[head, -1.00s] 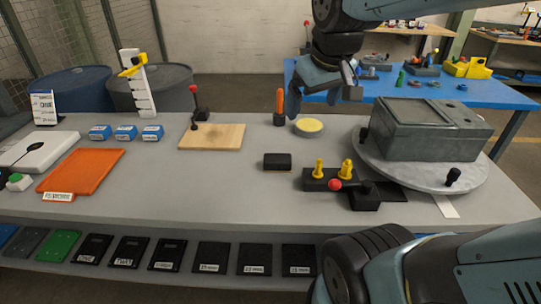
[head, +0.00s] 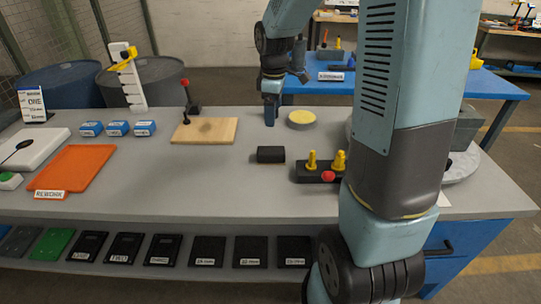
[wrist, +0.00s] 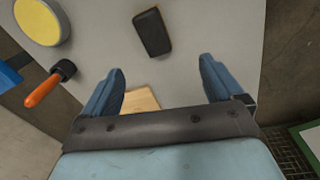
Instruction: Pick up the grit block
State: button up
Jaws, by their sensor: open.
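The grit block, a small black block (head: 270,154), lies flat on the grey bench, right of the wooden board. In the wrist view the black block (wrist: 152,32) lies beyond my fingertips, near the top and roughly centred between them. My gripper (head: 271,112) is above the back of the bench, behind the block in the head view. In the wrist view my gripper (wrist: 161,70) has its two blue fingers spread wide with nothing between them. It is apart from the block.
A round yellow-topped pad (head: 301,118) and an orange-handled tool (wrist: 44,89) are near my gripper. A black fixture with yellow pegs (head: 311,162) stands right of the block. The wooden board (head: 205,131) lies left. Bench around the block is clear.

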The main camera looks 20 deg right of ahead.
aim_at(271, 150)
jog(key=w+f, duration=0.1)
jog(key=f, duration=0.3)
jog(key=w+f+n, duration=0.1)
jog(key=f, duration=0.4)
jog(key=w+f+n+g, duration=0.1)
jog(key=f, duration=0.4)
jog(key=shift+w+f, duration=0.25)
jog(key=shift+w, duration=0.05)
jog(key=shift+d+f, duration=0.15)
jog(key=shift+f, duration=1.15)
jog(key=shift+d+f, duration=0.1)
jog(key=shift+f, duration=1.2)
jog(key=shift+c, duration=0.3)
jog(key=c, duration=1.2)
jog(key=shift+r, duration=0.15)
